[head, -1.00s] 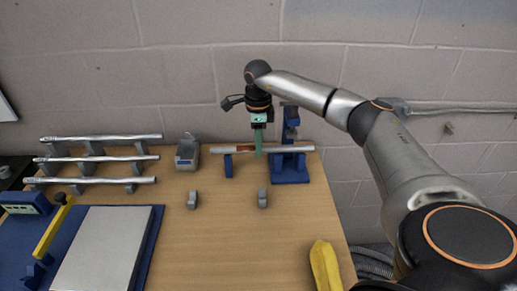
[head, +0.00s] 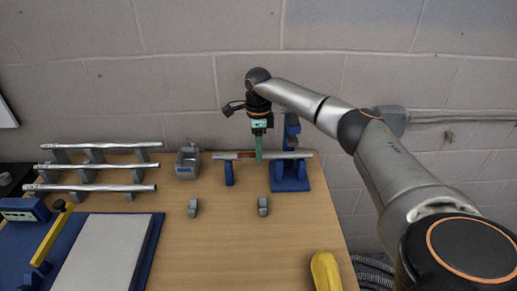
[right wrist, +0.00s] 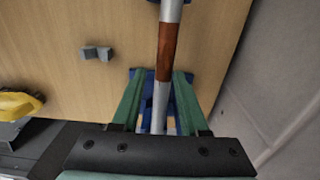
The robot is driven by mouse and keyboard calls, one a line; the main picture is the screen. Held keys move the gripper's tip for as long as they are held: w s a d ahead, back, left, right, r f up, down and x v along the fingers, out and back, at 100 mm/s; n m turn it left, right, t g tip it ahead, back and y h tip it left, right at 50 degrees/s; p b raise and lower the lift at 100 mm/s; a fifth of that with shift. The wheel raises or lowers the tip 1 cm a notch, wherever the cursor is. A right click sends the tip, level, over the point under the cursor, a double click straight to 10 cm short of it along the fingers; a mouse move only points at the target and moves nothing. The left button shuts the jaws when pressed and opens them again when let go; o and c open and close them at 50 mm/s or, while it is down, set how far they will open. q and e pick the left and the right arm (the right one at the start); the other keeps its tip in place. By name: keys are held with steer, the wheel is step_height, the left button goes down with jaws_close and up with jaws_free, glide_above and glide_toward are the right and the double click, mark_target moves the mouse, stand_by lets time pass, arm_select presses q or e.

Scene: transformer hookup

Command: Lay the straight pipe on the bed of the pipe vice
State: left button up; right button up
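The straight pipe (head: 222,156) is grey with a brown band and lies level near the back edge of the table. Its left part lies over a blue post (head: 229,175), and its right part lies across the bed of the blue pipe vice (head: 289,184). My right gripper (head: 259,158) points down at the pipe's middle. In the right wrist view its green fingers (right wrist: 157,82) stand apart, one on each side of the pipe (right wrist: 166,52), with gaps between. The exact contact between pipe and vice bed is hidden. My left gripper is not in view.
A rack of metal pipes (head: 95,166) stands at the back left, beside a small grey holder (head: 187,162). Two small grey supports (head: 193,208) (head: 263,206) stand mid-table. A yellow object (head: 325,271) lies at the front right. The table between is clear.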

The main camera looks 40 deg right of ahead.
steer(key=shift+o, duration=1.3)
step_height(320, 180, up, 12)
steer(key=shift+r+b, duration=0.25)
steer(key=shift+b, duration=0.15)
